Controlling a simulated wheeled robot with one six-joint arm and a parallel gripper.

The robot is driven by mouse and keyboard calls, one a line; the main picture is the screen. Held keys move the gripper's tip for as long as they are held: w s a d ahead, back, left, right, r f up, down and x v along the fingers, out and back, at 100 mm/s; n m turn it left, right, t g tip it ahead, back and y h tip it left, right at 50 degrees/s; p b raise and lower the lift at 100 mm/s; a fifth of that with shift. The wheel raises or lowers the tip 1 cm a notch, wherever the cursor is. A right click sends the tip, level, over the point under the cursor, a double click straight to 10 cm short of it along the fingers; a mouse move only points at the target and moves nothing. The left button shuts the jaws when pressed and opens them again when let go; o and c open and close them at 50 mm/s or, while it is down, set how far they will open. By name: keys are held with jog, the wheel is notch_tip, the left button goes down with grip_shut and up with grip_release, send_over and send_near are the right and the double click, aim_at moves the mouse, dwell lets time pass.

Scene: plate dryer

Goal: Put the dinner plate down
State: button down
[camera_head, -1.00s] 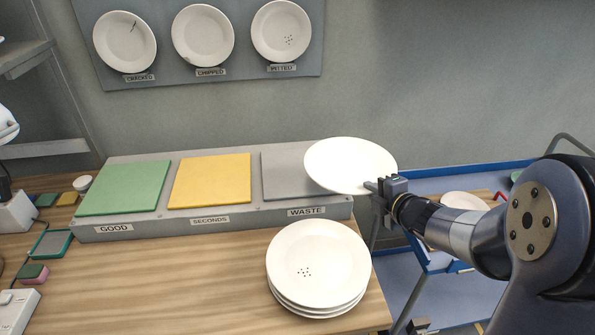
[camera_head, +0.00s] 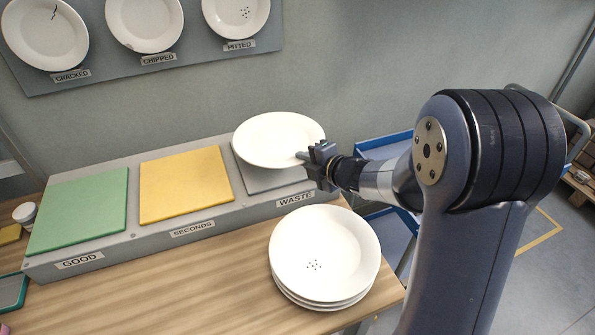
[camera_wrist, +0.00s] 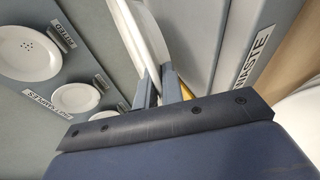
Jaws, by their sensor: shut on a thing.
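The white dinner plate (camera_head: 279,138) is held roughly level over the grey waste pad (camera_head: 262,180) at the right end of the sorting stand. My gripper (camera_head: 308,158) is shut on the plate's near right rim. The plate covers much of the waste pad, and I cannot tell how large the gap beneath it is. In the wrist view the plate (camera_wrist: 140,38) shows edge-on between the fingers. The yellow seconds pad (camera_head: 186,184) and green good pad (camera_head: 79,211) lie to the left, both bare.
A stack of white plates (camera_head: 324,255), the top one with dark pits, stands on the wooden table (camera_head: 222,285) in front of the waste pad. A wall board (camera_head: 191,63) holds sample plates labelled cracked, chipped and pitted. A blue cart (camera_head: 385,147) stands behind my arm.

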jog(key=shift+f, duration=2.3)
jog(key=shift+f+b, duration=0.2)
jog(key=shift+b, duration=0.1)
jog(key=c, duration=1.8)
grip_release()
jog(key=shift+r, duration=0.15)
jog(key=v, duration=1.2)
jog(key=shift+s, duration=0.1)
